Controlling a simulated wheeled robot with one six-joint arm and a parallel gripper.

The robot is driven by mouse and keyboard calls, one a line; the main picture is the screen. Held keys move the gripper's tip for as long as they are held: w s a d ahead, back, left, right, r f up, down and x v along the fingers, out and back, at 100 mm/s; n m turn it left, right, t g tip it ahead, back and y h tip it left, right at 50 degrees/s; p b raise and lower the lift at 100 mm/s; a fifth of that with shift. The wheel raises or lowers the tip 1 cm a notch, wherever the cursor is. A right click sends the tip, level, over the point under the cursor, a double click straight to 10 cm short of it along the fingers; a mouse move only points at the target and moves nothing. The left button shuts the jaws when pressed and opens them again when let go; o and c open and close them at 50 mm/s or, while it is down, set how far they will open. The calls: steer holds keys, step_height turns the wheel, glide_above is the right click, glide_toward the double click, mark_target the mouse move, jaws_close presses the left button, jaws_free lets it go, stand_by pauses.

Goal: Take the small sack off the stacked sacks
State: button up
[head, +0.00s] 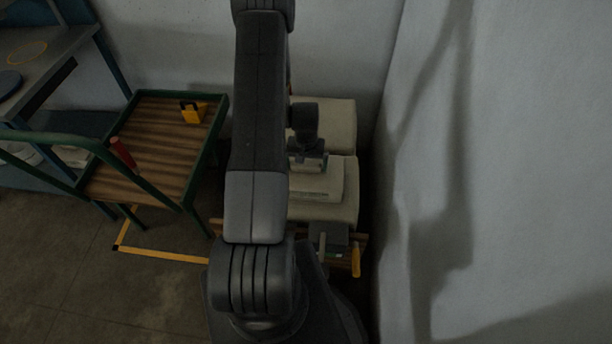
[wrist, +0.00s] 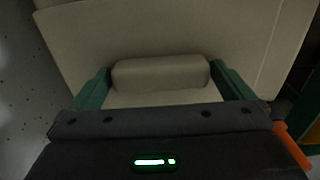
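The small sack (head: 322,184) is pale and lies flat on top of the stacked sacks (head: 343,205), with a darker band along its near side. My gripper (head: 308,160) is just above its far part, pointing down. In the wrist view my gripper (wrist: 162,78) has its two green fingers wide apart. A pale, rounded padded ridge (wrist: 160,73), apparently part of the small sack, lies between the fingertips. I cannot tell whether the fingers touch it. My arm hides the left side of the stack.
A wall (head: 500,150) stands close on the right. A green-framed cart (head: 160,150) with a yellow block (head: 194,112) and a red handle grip is left. The sacks rest on a wooden base (head: 360,238). Open floor (head: 60,270) lies front left.

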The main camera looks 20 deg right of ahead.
steer(key=c, duration=1.7)
steer(key=shift+r, duration=0.1)
